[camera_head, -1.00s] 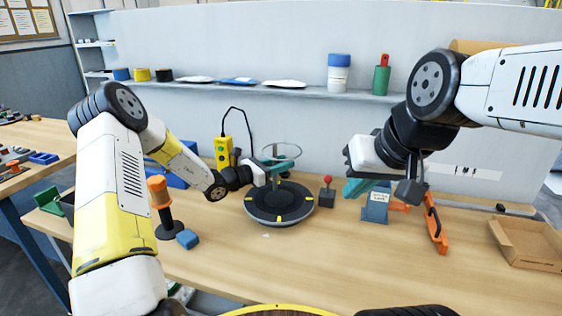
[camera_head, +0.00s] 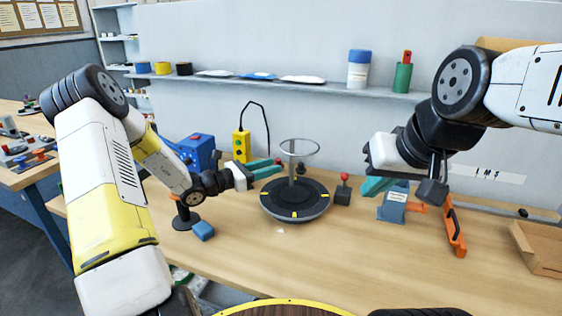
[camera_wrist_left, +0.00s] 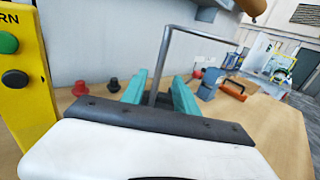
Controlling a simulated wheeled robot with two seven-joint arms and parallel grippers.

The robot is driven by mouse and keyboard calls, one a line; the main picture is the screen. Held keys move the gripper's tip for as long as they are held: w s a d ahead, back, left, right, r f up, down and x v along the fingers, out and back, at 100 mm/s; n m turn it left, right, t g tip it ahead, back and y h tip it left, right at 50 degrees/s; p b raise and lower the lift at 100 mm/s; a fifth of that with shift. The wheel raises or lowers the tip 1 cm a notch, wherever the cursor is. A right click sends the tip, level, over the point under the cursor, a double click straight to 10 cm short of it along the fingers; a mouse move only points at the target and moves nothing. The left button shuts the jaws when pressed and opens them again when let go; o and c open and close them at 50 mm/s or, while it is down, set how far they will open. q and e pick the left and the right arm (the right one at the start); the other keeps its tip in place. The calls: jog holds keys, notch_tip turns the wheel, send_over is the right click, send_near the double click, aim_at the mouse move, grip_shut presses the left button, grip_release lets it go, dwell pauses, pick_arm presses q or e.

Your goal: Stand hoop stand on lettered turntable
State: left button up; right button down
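The hoop stand (camera_head: 299,148), a thin grey post with a ring on top, stands upright on the lettered turntable (camera_head: 270,208), a dark disc with yellow marks, near its middle. Any letters are too small to read. My left gripper (camera_head: 281,167) is left of the post, its teal fingers apart and pointing toward it. In the left wrist view the hoop stand (camera_wrist_left: 166,60) shows between and beyond the open fingers (camera_wrist_left: 160,88); its foot is hidden there. My right gripper (camera_head: 368,190) is in the air right of the turntable; its finger gap is unclear.
A red-knobbed box (camera_head: 343,190) is close right of the turntable. A blue device (camera_head: 393,207) and an orange tool (camera_head: 454,230) are farther right. A yellow control box (camera_head: 241,146) is behind my left gripper. A blue block (camera_head: 203,230) lies front left. The front centre is clear.

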pick_arm(q)
jog(key=s+d+r+m+g+y, duration=0.2)
jog(key=s+d+r+m+g, duration=0.15)
jog(key=s+m, duration=0.45)
jog(key=s+d+r+m+g+y, duration=0.2)
jog(key=s+r+m+g, duration=0.4)
jog(key=s, duration=0.5)
jog(key=s+a+r+m+t+y, duration=0.2)
jog(key=s+a+m+t+y, duration=0.1)
jog(key=s+a+m+y, duration=0.1)
jog(key=s+a+r+m+t+y, duration=0.3)
jog(key=s+a+m+y, duration=0.1)
jog(key=s+a+m, duration=0.3)
jog(key=shift+s+a+r+y, duration=0.35)
jog(key=shift+s+a, duration=0.3)
jog(key=shift+s, duration=0.25)
